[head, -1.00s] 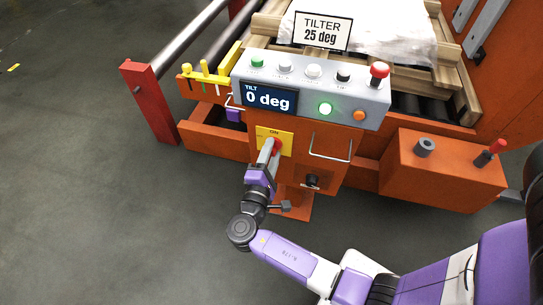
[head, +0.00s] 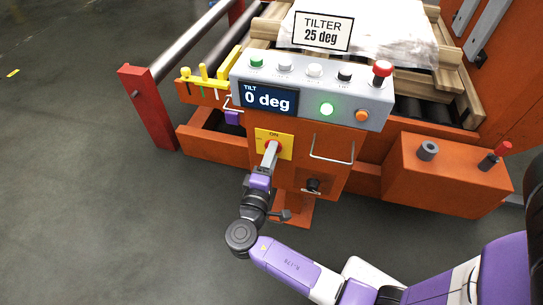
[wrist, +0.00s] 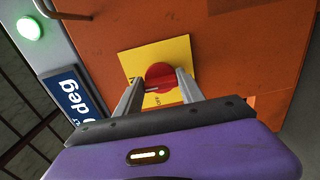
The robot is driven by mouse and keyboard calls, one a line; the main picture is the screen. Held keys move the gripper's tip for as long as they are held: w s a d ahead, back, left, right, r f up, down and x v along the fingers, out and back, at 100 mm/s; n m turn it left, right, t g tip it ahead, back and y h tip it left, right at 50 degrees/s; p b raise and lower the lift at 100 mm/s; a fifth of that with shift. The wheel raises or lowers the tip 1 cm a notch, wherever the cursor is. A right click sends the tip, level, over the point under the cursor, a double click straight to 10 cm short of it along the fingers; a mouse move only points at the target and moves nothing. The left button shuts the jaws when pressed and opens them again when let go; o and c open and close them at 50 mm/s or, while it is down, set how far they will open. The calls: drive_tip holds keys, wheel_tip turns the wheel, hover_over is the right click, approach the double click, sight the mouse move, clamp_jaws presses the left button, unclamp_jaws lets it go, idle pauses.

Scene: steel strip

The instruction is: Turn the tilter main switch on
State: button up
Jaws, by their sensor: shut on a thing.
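The main switch is a red rotary knob (wrist: 160,76) on a yellow plate (wrist: 180,51), on the front of the orange tilter cabinet below the grey control box. The plate (head: 287,142) also shows in the head view, with "ON" lettered along its top. My gripper (wrist: 160,88) is shut on the red knob, with one finger on each side of it. In the head view my gripper (head: 270,156) comes from below and covers part of the knob. I cannot tell for sure which way the knob points.
The control box (head: 300,92) carries several buttons, a lit green lamp (head: 326,109) and a display (head: 268,97) reading "0 deg". A wire handle (head: 332,158) and a black knob (head: 313,186) are right of the switch. Open floor (head: 90,200) lies left.

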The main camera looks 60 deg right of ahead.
drive_tip(key=shift+f, duration=0.1)
drive_tip(key=o, duration=1.4)
drive_tip(key=shift+c, duration=0.2)
drive_tip(key=shift+a, duration=0.15)
drive_tip(key=p+v, duration=0.1)
drive_tip(key=v, duration=0.6)
drive_tip(key=shift+s+a, duration=0.15)
drive_tip(key=shift+a, duration=0.1)
